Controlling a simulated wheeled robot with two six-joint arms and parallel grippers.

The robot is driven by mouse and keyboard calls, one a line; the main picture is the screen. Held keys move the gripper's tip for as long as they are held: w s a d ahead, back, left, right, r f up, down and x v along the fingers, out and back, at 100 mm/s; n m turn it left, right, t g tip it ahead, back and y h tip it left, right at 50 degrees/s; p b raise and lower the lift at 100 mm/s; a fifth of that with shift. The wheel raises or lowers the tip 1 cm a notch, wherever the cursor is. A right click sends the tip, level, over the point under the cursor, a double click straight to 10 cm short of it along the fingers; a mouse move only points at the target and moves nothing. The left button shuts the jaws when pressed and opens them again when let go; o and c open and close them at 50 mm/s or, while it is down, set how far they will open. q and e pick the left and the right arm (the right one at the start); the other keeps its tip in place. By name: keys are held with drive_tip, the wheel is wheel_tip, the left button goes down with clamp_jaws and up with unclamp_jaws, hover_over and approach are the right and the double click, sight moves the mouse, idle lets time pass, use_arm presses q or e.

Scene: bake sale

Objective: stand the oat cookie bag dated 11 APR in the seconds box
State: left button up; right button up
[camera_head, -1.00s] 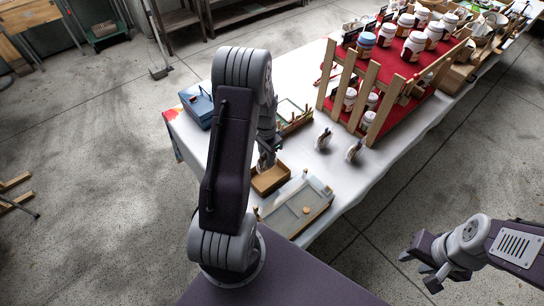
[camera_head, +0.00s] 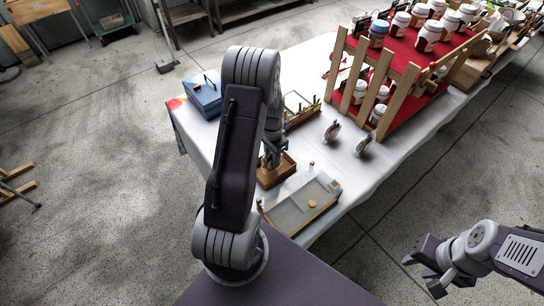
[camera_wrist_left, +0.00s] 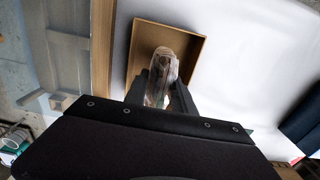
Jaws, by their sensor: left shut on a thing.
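My left gripper (camera_wrist_left: 160,96) is shut on a clear cookie bag (camera_wrist_left: 161,72) in the left wrist view. The bag looks upright, and its date cannot be read. It is over the small brown open box (camera_wrist_left: 196,57), seemingly the seconds box; whether it touches the floor of the box cannot be told. In the head view the box (camera_head: 289,172) is on the white table, and my left gripper (camera_head: 271,162) is at it, with the bag mostly hidden. My right gripper (camera_head: 428,272) is open and empty, off the table at the lower right.
Two small bags (camera_head: 332,131) (camera_head: 363,145) stand right of the box. A shallow tray (camera_head: 285,222) with a round cookie lies in front. A blue box (camera_head: 203,96), a small wooden crate (camera_head: 301,115) and a jar rack (camera_head: 391,75) are behind.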

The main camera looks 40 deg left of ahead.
use_arm(q)
drive_tip(key=shift+f+b, duration=0.3)
drive_tip(key=shift+f, duration=0.3)
drive_tip(key=o, duration=1)
wheel_tip(320, 180, up, 10)
drive_tip(key=p, duration=0.9)
drive_tip(key=shift+r, duration=0.2)
drive_tip(key=shift+f, duration=0.1)
